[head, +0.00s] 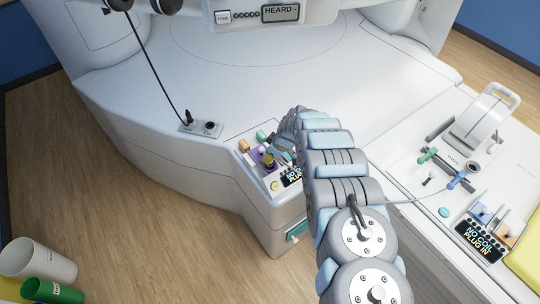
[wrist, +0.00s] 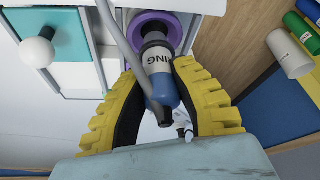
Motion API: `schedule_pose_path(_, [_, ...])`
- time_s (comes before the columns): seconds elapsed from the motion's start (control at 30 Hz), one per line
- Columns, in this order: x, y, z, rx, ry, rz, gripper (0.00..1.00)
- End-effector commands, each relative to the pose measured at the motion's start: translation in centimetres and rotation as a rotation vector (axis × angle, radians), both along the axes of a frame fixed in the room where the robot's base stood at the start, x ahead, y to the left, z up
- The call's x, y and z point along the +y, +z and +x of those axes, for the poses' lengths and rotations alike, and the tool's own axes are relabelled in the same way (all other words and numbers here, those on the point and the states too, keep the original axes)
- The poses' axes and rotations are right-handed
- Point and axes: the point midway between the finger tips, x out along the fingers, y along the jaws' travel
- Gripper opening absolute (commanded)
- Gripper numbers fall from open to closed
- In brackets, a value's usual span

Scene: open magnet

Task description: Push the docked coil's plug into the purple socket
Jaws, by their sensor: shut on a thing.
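My gripper (wrist: 158,72), with ribbed yellow fingers, is shut on a blue-and-white plug (wrist: 164,92) in the wrist view. The plug carries dark letters, of which "KING" shows. Its dark front end points at the purple socket (wrist: 180,22), a ring on a white face, and overlaps its opening; how deep it sits cannot be told. In the head view, the purple socket (head: 257,155) is on the small console, and my arm hides most of the gripper. The docked coil (head: 482,122), white with a handle, stands on the right; a thin pale cable runs from near it toward my arm.
The console screen (head: 292,177) and the right-hand screen (head: 478,243) show text; the right one reads "NO COIL PLUG IN". A black cable hangs to a plate (head: 201,127) on the white bed. A teal drawer (wrist: 48,60) with a white knob lies beside the socket.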

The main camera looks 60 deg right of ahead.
Motion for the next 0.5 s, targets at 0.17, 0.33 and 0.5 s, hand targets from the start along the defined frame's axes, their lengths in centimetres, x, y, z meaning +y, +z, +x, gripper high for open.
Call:
schedule_pose_path(0.17, [0.00, -0.31, 0.02, 0.000, 0.000, 0.000, 0.00])
schedule_pose_path(0.33, [0.03, -0.61, 0.00, 0.001, 0.001, 0.000, 0.00])
schedule_pose_path(0.5, [0.07, -0.92, -0.02, 0.001, 0.001, 0.000, 0.00])
